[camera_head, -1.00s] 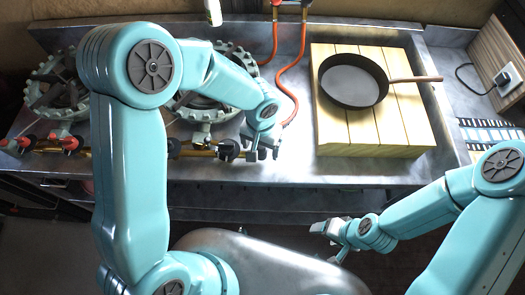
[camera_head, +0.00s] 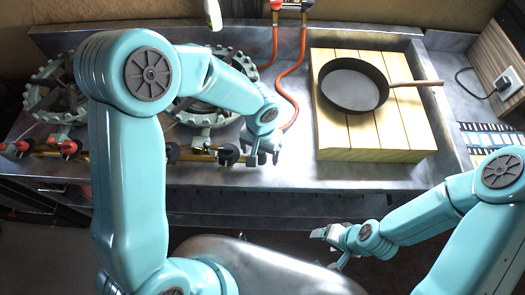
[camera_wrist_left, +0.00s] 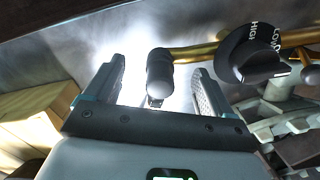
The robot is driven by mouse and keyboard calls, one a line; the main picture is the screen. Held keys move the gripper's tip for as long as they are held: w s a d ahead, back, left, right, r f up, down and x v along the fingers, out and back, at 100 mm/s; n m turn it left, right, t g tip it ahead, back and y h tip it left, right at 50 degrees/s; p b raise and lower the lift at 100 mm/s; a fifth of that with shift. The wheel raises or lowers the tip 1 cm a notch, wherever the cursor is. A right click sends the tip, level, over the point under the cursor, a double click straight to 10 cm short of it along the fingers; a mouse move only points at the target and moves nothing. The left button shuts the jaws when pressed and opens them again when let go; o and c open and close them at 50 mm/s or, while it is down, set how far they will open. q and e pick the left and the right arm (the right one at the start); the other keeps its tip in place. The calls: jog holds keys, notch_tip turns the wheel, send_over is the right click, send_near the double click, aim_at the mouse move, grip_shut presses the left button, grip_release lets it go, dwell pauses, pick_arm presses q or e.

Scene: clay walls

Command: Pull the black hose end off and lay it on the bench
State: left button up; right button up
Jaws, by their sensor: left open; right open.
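The black hose end (camera_wrist_left: 159,76) is a short dark cylinder at the end of a brass pipe (camera_wrist_left: 200,52), seen in the left wrist view. My left gripper (camera_head: 264,157) is open at the bench's front edge, with one finger on each side of the hose end. Gaps show between both fingers and the hose end in the wrist view. In the head view the hose end is small and mostly lost beside the gripper. My right gripper (camera_head: 331,247) is open and empty, low in front of the bench (camera_head: 288,174).
A black stove knob (camera_wrist_left: 252,55) sits close to the right finger in the wrist view. Burners (camera_head: 205,100) and red hoses (camera_head: 290,85) lie behind the gripper. A pan (camera_head: 354,86) rests on a wooden board (camera_head: 405,125) to the right. Bare metal lies between gripper and board.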

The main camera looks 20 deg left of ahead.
dwell(0.7)
pick_arm(q)
grip_shut()
jog(key=shift+r+p, duration=1.8)
jog(key=shift+r, duration=1.25)
